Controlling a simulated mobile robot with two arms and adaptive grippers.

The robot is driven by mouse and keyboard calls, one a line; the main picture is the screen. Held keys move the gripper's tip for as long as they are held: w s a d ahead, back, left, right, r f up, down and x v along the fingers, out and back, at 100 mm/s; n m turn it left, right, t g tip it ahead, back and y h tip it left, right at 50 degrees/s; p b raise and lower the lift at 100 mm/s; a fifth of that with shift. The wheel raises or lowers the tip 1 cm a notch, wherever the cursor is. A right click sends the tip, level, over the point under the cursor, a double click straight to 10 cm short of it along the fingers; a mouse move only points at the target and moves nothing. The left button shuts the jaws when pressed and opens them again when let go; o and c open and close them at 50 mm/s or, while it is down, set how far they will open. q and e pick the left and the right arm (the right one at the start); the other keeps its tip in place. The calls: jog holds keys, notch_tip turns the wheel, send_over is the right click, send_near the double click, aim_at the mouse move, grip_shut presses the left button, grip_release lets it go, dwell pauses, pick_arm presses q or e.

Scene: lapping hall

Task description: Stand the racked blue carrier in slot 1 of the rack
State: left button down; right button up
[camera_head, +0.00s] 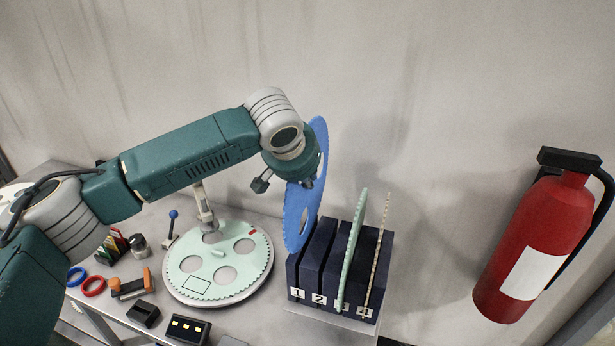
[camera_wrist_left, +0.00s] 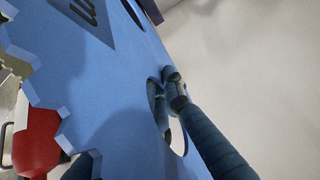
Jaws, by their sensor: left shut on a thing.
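The blue carrier (camera_head: 298,212) is a toothed disc held upright, nearly edge-on, above the left end of the dark rack (camera_head: 310,262). My left gripper (camera_head: 309,183) is shut on it. In the left wrist view the blue carrier (camera_wrist_left: 105,85) fills the left side, and a finger of the left gripper (camera_wrist_left: 171,88) is at one of its holes. The disc's lower edge is near the top of slot 1; I cannot tell whether it is inside. The rack's front has labels 1 to 4. My right gripper is not in view.
A pale green carrier (camera_head: 354,245) stands at slot 3 and a beige one (camera_head: 379,250) at slot 4. A round pale green plate with holes (camera_head: 219,284) lies left of the rack. A red fire extinguisher (camera_head: 533,245) is at the right. Small tools crowd the left.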

aim_at(308, 200)
pick_arm(q)
jog(key=shift+r, duration=0.15)
jog(key=shift+p, duration=0.4)
jog(key=shift+f+b, duration=0.5)
jog(key=shift+f, duration=0.75)
jog(key=shift+f+b, duration=0.85)
jog(key=shift+f, duration=1.35)
jog(key=shift+f+b, duration=1.85)
jog(key=shift+f, duration=3.15)
